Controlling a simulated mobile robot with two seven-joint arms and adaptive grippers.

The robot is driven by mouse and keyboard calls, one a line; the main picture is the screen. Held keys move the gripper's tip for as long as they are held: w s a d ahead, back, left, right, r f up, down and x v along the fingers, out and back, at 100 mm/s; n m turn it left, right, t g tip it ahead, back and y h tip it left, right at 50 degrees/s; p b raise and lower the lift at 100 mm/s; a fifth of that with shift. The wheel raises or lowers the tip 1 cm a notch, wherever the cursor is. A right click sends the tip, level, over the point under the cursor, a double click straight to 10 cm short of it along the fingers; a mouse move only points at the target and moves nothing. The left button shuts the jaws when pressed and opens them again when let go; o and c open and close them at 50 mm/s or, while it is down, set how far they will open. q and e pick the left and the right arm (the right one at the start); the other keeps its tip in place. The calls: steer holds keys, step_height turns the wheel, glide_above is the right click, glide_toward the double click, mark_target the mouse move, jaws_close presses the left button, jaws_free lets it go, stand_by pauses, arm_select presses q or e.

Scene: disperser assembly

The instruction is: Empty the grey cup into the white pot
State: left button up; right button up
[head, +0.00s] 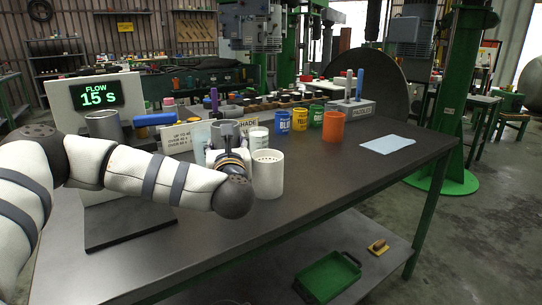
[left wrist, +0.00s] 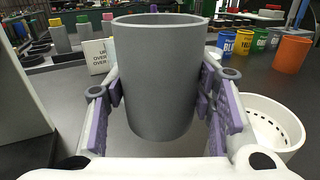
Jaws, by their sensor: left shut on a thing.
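The grey cup (left wrist: 155,85) is upright between the purple-padded fingers of my left gripper (left wrist: 160,112) in the left wrist view. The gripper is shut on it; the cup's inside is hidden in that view. In the head view the grey cup (head: 226,128) shows just behind my left wrist, which hides most of the gripper (head: 228,146). The white pot (head: 268,178) stands on the table just right of the gripper, apart from the cup. Its open top and a ring of holes inside show in the left wrist view (left wrist: 262,140). My right gripper is not in view.
A flow display (head: 98,95) reading 15 s stands at the left, with another grey cup (head: 103,125) below it. Blue, yellow and green pots and an orange pot (head: 333,126) stand behind the white pot. A pale blue sheet (head: 388,144) lies right; the table's front right is clear.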

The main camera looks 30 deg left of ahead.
mark_target(237, 133)
arm_select(q)
steer(key=shift+w+d+r+m+p, duration=0.2)
steer(key=shift+r+m+p, duration=0.1)
steer(key=shift+r+m, duration=0.25)
steer(key=shift+w+d+r+m+p, duration=0.1)
steer(key=shift+d+r+m+p, duration=0.2)
steer(key=shift+r, duration=0.4)
steer(key=shift+w+r+m, duration=0.1)
steer(key=shift+m, duration=0.15)
steer(key=shift+w+d+m, duration=0.1)
steer(key=shift+m, duration=0.2)
steer(key=shift+w+d+r+m+t, duration=0.1)
steer(key=shift+d+r+m+t, duration=0.1)
steer(key=shift+r+m+t, duration=0.15)
steer(key=shift+w+d+f+m, duration=0.15)
steer(key=shift+w+d+m, duration=0.05)
steer(key=shift+m, duration=0.45)
steer(key=shift+w+d+r+m+t, duration=0.1)
steer(key=shift+w+d+m, duration=0.15)
steer(key=shift+m, duration=0.45)
steer(key=shift+w+d+r+m+t, duration=0.15)
steer(key=shift+d+m, duration=0.1)
steer(key=shift+m, duration=0.45)
steer(key=shift+w+d+m+t, duration=0.1)
steer(key=shift+w+d+m, duration=0.15)
steer(key=shift+m, duration=0.45)
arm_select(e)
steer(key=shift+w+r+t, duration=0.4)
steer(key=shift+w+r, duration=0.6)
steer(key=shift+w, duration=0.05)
